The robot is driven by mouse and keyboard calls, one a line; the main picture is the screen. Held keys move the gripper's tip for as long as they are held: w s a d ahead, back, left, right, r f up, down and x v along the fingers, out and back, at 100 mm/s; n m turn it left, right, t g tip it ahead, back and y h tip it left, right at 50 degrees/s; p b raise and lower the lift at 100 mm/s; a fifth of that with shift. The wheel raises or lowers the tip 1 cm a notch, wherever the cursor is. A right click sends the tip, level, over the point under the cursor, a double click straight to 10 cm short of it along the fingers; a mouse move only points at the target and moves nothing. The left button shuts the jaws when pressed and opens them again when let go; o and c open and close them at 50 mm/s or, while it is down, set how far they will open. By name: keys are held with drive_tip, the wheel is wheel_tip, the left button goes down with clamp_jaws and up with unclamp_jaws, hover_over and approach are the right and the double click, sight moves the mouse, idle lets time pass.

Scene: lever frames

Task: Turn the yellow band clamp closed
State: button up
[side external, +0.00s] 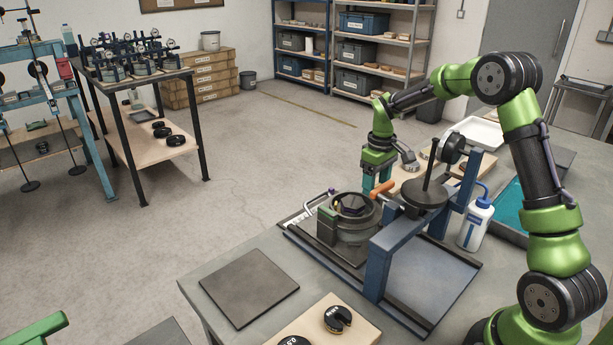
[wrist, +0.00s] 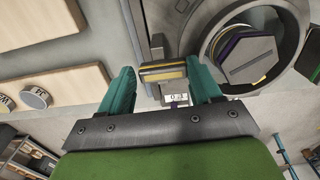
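In the wrist view, a dark bar with a yellow stripe (wrist: 163,72), which looks like part of the yellow band clamp, lies between my gripper's fingertips. My gripper (wrist: 162,78) has its teal fingers apart, one on each side of the bar; no firm grip shows. The round dark fixture with a hexagonal centre (wrist: 250,58) is at right in the wrist view. In the side view, my gripper (side external: 378,180) points down just behind this fixture (side external: 352,225), and the yellow bar cannot be made out there.
An orange handle (side external: 384,188) shows in front of my gripper. A blue frame (side external: 378,262) with a dark disc and post (side external: 425,192) stands close by at right. A white wash bottle (side external: 476,222) is farther right. A dark flat plate (side external: 246,287) lies at front left.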

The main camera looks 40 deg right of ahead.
drive_tip(key=shift+o, duration=0.6)
drive_tip(key=shift+a, duration=0.35)
drive_tip(key=r, duration=0.8)
drive_tip(key=shift+d+r, duration=0.1)
drive_tip(key=shift+d, duration=0.1)
drive_tip(key=shift+c, duration=0.3)
